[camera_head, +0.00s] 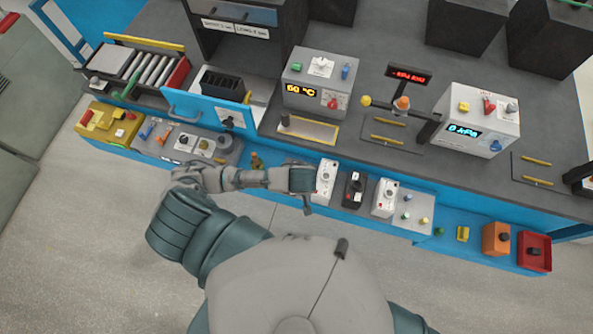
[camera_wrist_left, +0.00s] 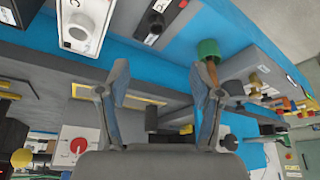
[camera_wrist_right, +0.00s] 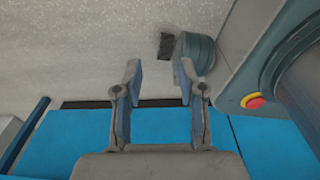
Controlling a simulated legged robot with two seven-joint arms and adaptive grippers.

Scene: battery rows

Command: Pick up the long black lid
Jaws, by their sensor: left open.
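A black ribbed long piece (camera_head: 222,84) sits behind the blue front panel (camera_head: 210,107) of a pulled-out drawer at the left of the bench; I cannot tell for sure that it is the long black lid. My left gripper (camera_head: 303,187) is off the bench's front edge, right of and nearer than that drawer. In the left wrist view my left gripper (camera_wrist_left: 162,75) is open, with nothing between its fingers. My right gripper (camera_wrist_right: 158,68) is open and empty over a blue surface and the floor in the right wrist view, and hidden in the head view.
A yellow-framed plate (camera_head: 320,133) lies behind my left gripper, before the temperature box (camera_head: 320,80). Small control boxes, such as a black one (camera_head: 354,190), line the front edge. A tray of metal cylinders (camera_head: 152,70) stands left of the drawer. An orange box (camera_head: 496,238) is far right.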

